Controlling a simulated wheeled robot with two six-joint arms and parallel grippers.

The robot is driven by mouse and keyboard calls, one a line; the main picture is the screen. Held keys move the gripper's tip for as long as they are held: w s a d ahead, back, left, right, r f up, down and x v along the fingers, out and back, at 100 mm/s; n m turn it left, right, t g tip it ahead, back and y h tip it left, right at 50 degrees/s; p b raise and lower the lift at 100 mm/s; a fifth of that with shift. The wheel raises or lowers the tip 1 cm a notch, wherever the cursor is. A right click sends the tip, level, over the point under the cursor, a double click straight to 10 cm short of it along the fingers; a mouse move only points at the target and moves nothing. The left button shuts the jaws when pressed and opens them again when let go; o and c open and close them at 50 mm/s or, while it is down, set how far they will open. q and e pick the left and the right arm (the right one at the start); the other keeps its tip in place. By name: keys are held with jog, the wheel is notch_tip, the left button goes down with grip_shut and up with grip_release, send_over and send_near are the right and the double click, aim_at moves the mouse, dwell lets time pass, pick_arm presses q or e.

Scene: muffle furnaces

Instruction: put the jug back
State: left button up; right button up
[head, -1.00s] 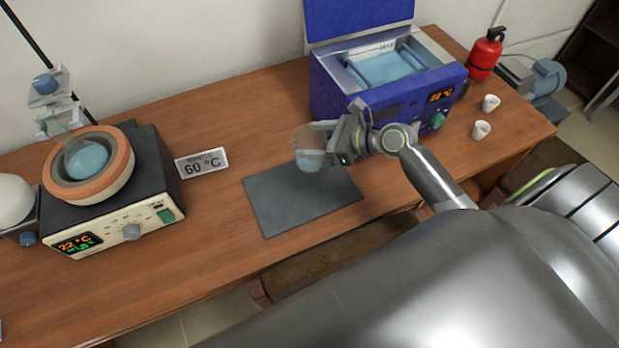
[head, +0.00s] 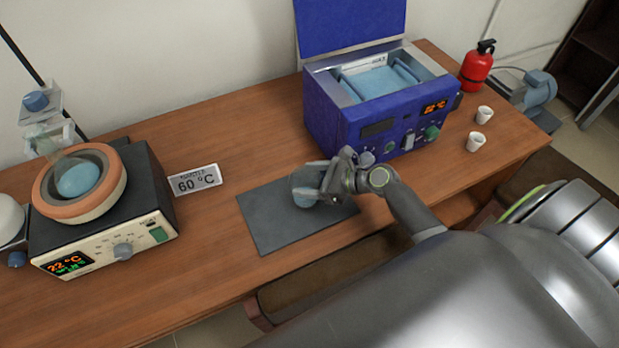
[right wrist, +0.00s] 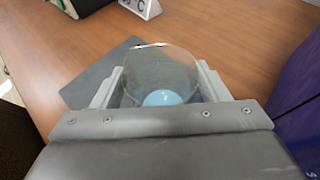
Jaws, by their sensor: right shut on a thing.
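The jug (head: 304,185) is a clear vessel with pale blue liquid at its bottom. My right gripper (head: 318,190) is shut on it, over the dark grey mat (head: 273,231) on the table. In the right wrist view the jug (right wrist: 160,72) sits between the two fingers, with the blue liquid low in it. I cannot tell whether its base touches the mat. My left gripper is not in view.
A blue water bath (head: 345,125) with raised lid stands behind the mat. A heater with a round bowl (head: 110,205) and a "60 °C" sign (head: 195,180) are left. Two white cups (head: 478,142) and a red extinguisher (head: 477,66) are right. Bare table lies left of the mat.

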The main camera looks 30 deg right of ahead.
jog(key=o, duration=1.8)
jog(key=shift+f, duration=0.15)
jog(key=shift+r, duration=0.2)
jog(key=shift+s+d, duration=0.25)
jog(key=b+v, duration=0.1)
jog(key=v, duration=1)
jog(key=shift+r, duration=0.25)
jog(key=shift+s+d, duration=0.1)
